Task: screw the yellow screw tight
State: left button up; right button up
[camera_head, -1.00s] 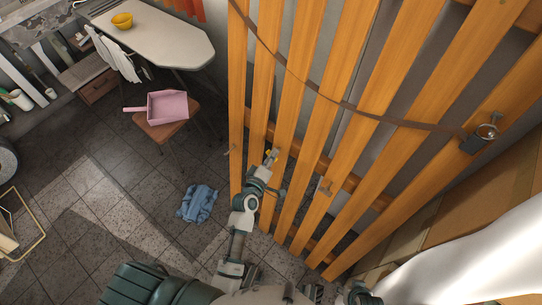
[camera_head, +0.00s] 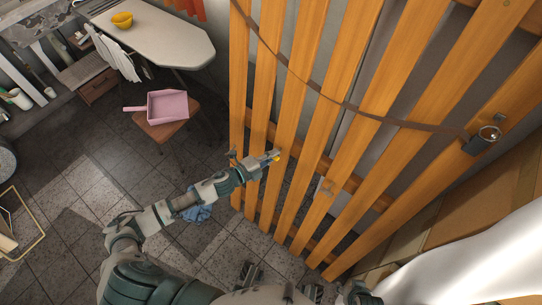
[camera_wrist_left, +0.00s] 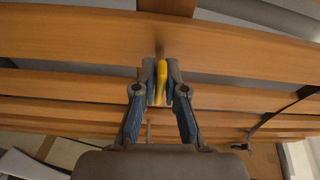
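The yellow screw (camera_head: 276,157) is small and sits at the fingertips of my left gripper (camera_head: 272,156), in front of the wooden slats (camera_head: 291,110). In the left wrist view the yellow screw (camera_wrist_left: 162,82) lies between the two fingers of my left gripper (camera_wrist_left: 162,88), which are shut on it. Its far end points to a slat (camera_wrist_left: 90,35). I cannot tell whether it touches the wood or how deep it is in it. My right gripper cannot be made out.
A dark strap (camera_head: 350,107) crosses the slats, and a padlock (camera_head: 482,142) hangs at the right. A pink dustpan (camera_head: 168,106) lies on a stool. A blue cloth (camera_head: 197,214) is on the tiled floor, partly behind my arm. White fabric (camera_head: 470,255) fills the lower right.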

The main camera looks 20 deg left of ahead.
pick_arm(q)
jog(key=o, duration=0.4)
jog(key=shift+s+f, duration=0.1)
jog(key=shift+c, duration=0.2)
jog(key=shift+d, duration=0.1)
jog(key=shift+s, duration=0.1)
jog(key=shift+s, duration=0.3)
jog(key=d+p+v, duration=0.1)
jog(key=p+v, duration=0.1)
jog(key=v, duration=0.4)
jog(key=shift+s+r, duration=0.2)
jog(key=shift+s, duration=0.2)
jog(key=shift+n, duration=0.3)
